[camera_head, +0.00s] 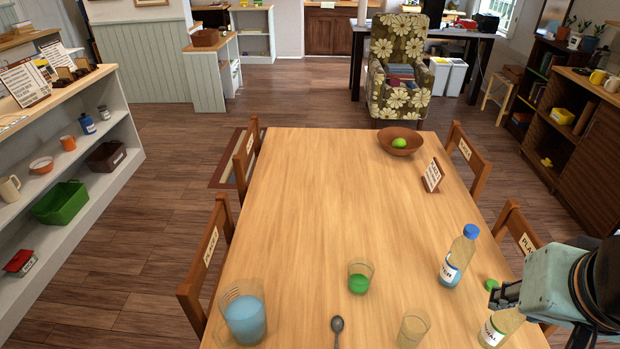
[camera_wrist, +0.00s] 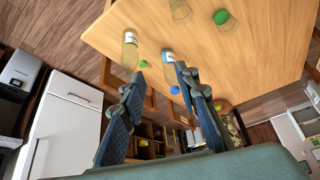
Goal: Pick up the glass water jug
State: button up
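The glass water jug (camera_head: 245,317) stands upright at the near left of the wooden table. It is clear, holds blue liquid and seems to have a handle on its left side. It does not show in the wrist view. My gripper (camera_head: 506,295) is at the right edge of the table in the head view, far from the jug. In the wrist view my gripper (camera_wrist: 160,72) has its two fingers apart with nothing held between them.
Near my gripper stand a blue-capped bottle (camera_head: 457,259) and a green-capped bottle (camera_head: 497,328). Between them and the jug are a green-filled glass (camera_head: 360,278), a clear glass (camera_head: 413,327) and a spoon (camera_head: 337,325). Chairs line the table (camera_head: 310,200); its middle is clear.

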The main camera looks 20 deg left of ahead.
aim_at(242, 304)
jog(key=u, duration=2)
